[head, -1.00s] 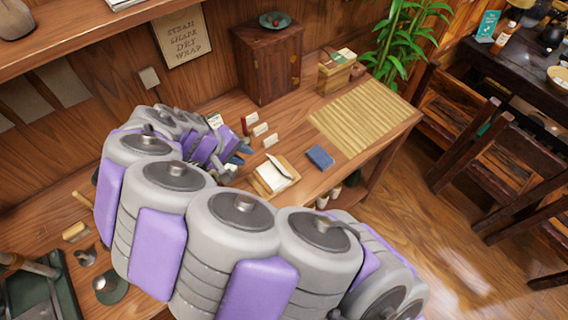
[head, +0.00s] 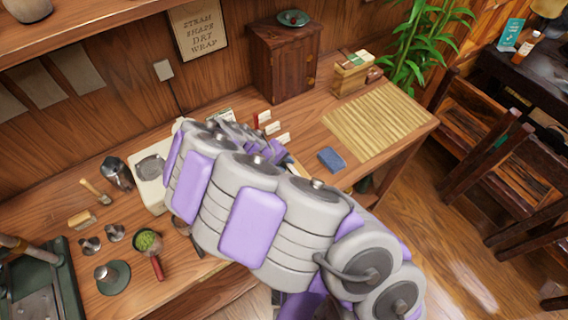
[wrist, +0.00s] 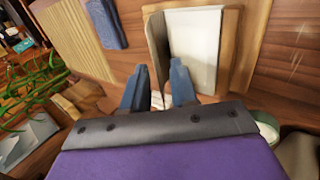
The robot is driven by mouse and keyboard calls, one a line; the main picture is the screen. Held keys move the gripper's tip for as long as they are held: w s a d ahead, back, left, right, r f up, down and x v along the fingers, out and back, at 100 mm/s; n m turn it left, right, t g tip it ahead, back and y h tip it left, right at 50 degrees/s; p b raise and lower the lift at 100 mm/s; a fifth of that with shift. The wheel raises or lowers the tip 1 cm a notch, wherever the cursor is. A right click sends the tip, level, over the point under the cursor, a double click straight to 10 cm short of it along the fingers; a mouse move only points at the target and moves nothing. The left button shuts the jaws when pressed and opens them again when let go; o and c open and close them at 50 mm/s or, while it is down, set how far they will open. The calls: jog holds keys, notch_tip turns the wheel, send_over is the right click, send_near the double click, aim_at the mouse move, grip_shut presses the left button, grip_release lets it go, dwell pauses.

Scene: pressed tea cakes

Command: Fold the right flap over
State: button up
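In the wrist view a white paper wrapper (wrist: 195,48) lies on a wooden board (wrist: 236,50). One flap (wrist: 157,42) on its left side stands up as a thin, greyish sheet. My gripper (wrist: 158,84) has its two blue fingers apart, at the near end of this flap. The flap's near end lines up with the gap between the fingers; I cannot tell whether either finger touches it. In the head view my arm hides the board, the wrapper and most of my gripper.
A blue folded cloth (head: 332,160) and a bamboo mat (head: 375,122) lie to the right. A wooden cabinet (head: 285,60) and small white cards (head: 273,128) stand behind.

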jog(key=shift+w+d+f, duration=0.1)
jog(key=shift+d+f, duration=0.2)
jog(key=shift+d, duration=0.1)
jog(key=shift+a, duration=0.1)
jog(key=shift+a, duration=0.1)
jog(key=c, duration=0.3)
grip_shut()
